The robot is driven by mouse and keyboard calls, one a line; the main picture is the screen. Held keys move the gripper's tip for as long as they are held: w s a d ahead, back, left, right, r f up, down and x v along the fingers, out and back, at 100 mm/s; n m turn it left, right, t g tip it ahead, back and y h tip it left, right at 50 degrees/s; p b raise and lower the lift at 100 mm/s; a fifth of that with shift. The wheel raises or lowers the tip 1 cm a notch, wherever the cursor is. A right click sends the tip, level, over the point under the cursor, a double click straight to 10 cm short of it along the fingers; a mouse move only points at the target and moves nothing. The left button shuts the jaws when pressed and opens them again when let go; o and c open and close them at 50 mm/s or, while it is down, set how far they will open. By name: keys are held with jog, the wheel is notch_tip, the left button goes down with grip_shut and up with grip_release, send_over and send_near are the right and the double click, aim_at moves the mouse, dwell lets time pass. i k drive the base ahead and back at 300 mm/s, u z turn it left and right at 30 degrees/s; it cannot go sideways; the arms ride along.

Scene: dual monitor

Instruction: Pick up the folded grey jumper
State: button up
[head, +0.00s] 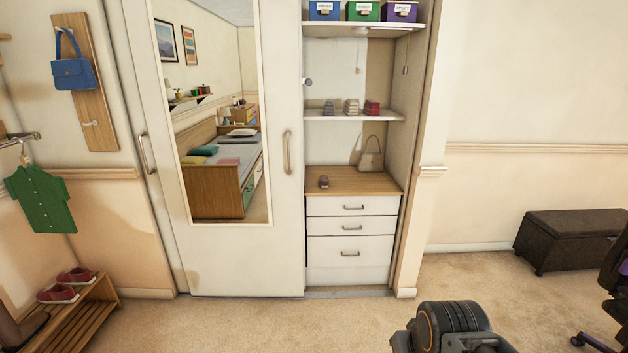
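A folded greyish-mauve garment stack (329,107) sits at the left of the middle wardrobe shelf. A small folded dark greyish-mauve item (324,182) lies alone on the wooden top of the drawer unit, near its front left. Either could be the grey jumper; they are too small for me to tell. On the shelf, a beige folded stack (351,106) and a red folded stack (372,108) stand to the right of the greyish one. Part of my dark arm shows at the bottom, well in front of the wardrobe. My gripper's fingers are not visible.
The drawer unit (351,228) is shut, with a beige handbag (370,153) at its back right. A mirrored sliding door (222,120) covers the wardrobe's left side. A dark ottoman (568,240) stands at right. Carpet (300,325) before the wardrobe is clear.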

aim_at(328, 111)
jog(key=u, duration=0.3)
jog(key=i, duration=2.3)
jog(key=u, duration=0.25)
